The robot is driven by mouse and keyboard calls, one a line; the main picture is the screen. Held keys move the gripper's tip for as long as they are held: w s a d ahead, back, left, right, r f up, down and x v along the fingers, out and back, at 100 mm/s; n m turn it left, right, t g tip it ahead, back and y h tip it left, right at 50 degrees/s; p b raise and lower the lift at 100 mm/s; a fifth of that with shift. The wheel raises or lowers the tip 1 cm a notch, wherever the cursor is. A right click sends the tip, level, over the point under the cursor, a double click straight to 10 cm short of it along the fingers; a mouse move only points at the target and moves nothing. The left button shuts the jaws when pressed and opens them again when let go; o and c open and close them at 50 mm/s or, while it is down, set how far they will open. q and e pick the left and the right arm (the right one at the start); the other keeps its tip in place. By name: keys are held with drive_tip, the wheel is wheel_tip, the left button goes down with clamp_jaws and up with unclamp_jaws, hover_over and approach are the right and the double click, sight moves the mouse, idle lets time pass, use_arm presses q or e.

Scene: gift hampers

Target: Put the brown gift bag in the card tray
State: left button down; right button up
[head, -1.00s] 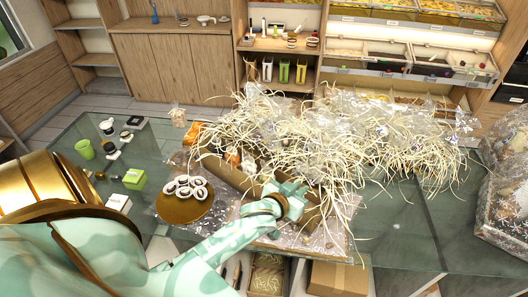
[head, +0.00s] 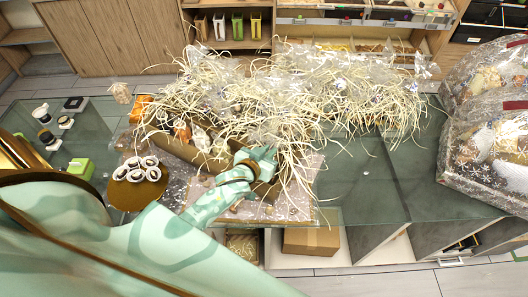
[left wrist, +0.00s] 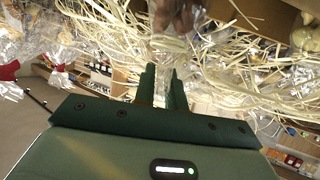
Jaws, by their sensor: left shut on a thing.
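The card tray (head: 187,149) is a long brown tray on the glass table, heaped with pale shredded straw and clear film. My left gripper (head: 262,156) is over the tray's front side, right of its middle, partly among the straw. In the left wrist view my left gripper (left wrist: 164,82) is shut on the clear neck of a wrapped thing with brown contents, which looks like the brown gift bag (left wrist: 172,18). Straw and film hide much of the bag, and I cannot tell whether it touches the tray floor. In the head view the bag is hidden. My right gripper is out of view.
A round gold board (head: 122,196) with several white-and-dark sweets lies left of the tray. A green box (head: 80,168) and small cups stand further left. Wrapped hampers (head: 490,150) stand at right. The glass (head: 365,185) right of the tray is clear.

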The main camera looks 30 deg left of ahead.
use_arm(q)
wheel_tip(320, 180, down, 2)
drive_tip(key=shift+f, duration=0.25)
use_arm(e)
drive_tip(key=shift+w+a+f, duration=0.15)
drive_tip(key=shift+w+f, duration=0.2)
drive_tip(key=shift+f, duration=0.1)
use_arm(q)
drive_tip(key=shift+f+b, duration=0.15)
drive_tip(key=shift+b, duration=0.2)
drive_tip(key=c, duration=1.5)
unclamp_jaws()
drive_tip(key=shift+o, duration=0.2)
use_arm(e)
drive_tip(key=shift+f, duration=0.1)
